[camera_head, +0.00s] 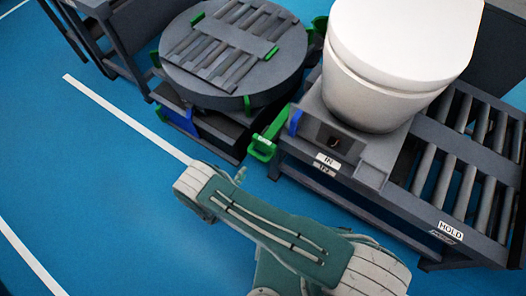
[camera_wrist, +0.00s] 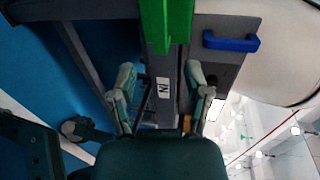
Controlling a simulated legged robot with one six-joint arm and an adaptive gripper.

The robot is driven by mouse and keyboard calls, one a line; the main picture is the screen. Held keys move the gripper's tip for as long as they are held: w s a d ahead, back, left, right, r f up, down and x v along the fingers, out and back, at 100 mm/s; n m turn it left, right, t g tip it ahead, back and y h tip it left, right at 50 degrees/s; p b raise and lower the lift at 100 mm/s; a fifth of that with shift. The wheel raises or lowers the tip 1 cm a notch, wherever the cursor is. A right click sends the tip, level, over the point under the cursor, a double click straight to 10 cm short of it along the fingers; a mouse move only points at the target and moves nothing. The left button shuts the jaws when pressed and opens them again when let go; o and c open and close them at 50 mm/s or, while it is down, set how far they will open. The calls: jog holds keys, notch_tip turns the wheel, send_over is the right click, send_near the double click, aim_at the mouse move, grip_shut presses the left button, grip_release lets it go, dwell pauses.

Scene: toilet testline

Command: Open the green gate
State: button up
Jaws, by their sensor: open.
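The green gate (camera_head: 264,147) sticks out from the corner of the roller conveyor, beside the blue handle (camera_head: 295,121). In the wrist view the green gate (camera_wrist: 178,18) is an upright bar at the top of the picture, its lower end roughly ahead of the space between my fingers. My gripper (camera_wrist: 160,76) is open, with one finger on each side and nothing seen held. I cannot tell how far the bar is from the fingertips. In the head view my arm reaches up from the bottom, and its fingers cannot be made out.
A white toilet (camera_head: 395,65) stands on the conveyor (camera_head: 455,150), above labels reading IN and HOLD. A round roller turntable (camera_head: 180,75) with green tabs stands left of it. The blue floor (camera_head: 90,200) at left is clear, with white lines.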

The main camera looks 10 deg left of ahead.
aim_at(257, 157)
jog(key=x, duration=1)
jog(key=shift+w+d+f, duration=0.1)
jog(key=shift+w+f, duration=0.1)
jog(key=shift+w, duration=0.15)
grip_shut()
jog(key=shift+s, duration=0.15)
